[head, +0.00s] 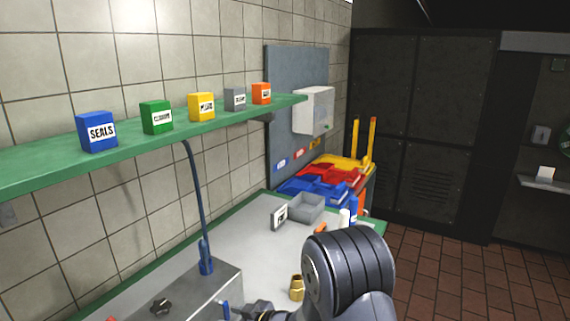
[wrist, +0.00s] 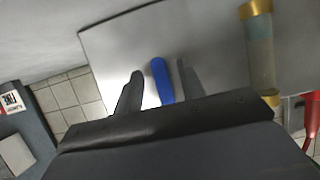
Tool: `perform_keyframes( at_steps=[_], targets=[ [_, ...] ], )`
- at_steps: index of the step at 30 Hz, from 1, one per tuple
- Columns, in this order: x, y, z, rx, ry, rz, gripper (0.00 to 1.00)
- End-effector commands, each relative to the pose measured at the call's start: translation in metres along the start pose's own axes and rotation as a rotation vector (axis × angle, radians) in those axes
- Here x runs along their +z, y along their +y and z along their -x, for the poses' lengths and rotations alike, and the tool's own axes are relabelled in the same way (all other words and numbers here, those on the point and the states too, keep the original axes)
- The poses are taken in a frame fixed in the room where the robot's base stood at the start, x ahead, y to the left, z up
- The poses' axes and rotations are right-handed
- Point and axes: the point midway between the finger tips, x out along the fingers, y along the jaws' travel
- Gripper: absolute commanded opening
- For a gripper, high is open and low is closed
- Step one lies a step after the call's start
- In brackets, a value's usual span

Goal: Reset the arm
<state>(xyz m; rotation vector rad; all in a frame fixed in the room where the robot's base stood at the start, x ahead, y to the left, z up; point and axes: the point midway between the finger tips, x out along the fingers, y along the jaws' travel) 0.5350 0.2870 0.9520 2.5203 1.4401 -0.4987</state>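My arm shows dark grey at the bottom of the head view, its rounded joint over the bench's front right part. My gripper (head: 258,309) is low beside the grey metal box (head: 222,282). In the wrist view my gripper (wrist: 160,82) has its two dark fingers spread apart. A blue handle (wrist: 161,82) shows between the fingers, with gaps visible on both sides. A blue upright piece (head: 225,311) also shows left of the gripper in the head view. I cannot tell how far the fingertips are from the handle.
A brass fitting (head: 297,287) stands on the bench right of the box. A clear cylinder with brass ends (wrist: 260,50) is right of the fingers. A grey tray (head: 306,207) and coloured bins (head: 325,182) lie farther back. A green shelf (head: 60,168) holds several coloured boxes.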

Motion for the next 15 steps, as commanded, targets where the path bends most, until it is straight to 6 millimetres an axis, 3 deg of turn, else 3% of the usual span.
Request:
perform_keyframes(
  at_steps=[15],
  targets=[
    [0.000, 0.001, 0.090, -0.003, 0.000, -0.017, 0.38]
  ],
)
